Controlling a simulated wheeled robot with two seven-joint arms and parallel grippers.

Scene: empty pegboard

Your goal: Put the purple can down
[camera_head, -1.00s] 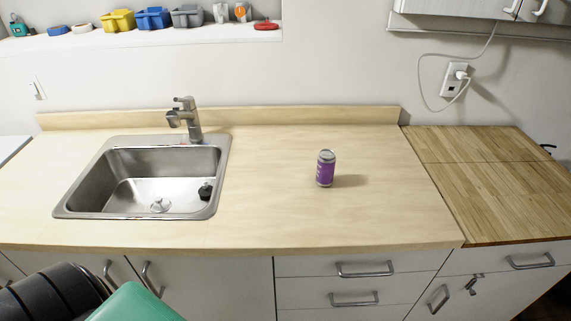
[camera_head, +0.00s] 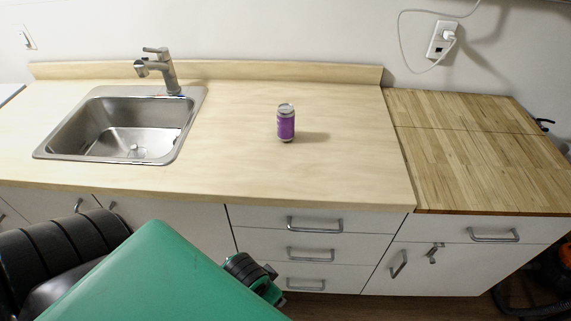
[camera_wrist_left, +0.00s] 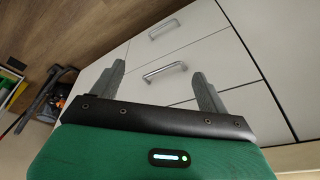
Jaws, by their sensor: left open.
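The purple can (camera_head: 286,124) stands upright on the light wooden counter (camera_head: 240,170), right of the sink, with nothing touching it. My left arm comes in low at the left of the head view, in front of the cabinets; its fingertips are not clear there. In the left wrist view my left gripper (camera_wrist_left: 158,84) shows two grey fingers spread apart with nothing between them. It faces the white drawer fronts, and the can is not in that view. My right gripper is in neither view.
A steel sink (camera_head: 70,148) with a faucet (camera_head: 162,70) is set in the counter at left. A butcher-block top (camera_head: 480,150) adjoins at right. The drawers (camera_head: 310,220) have protruding handles. The counter around the can is clear.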

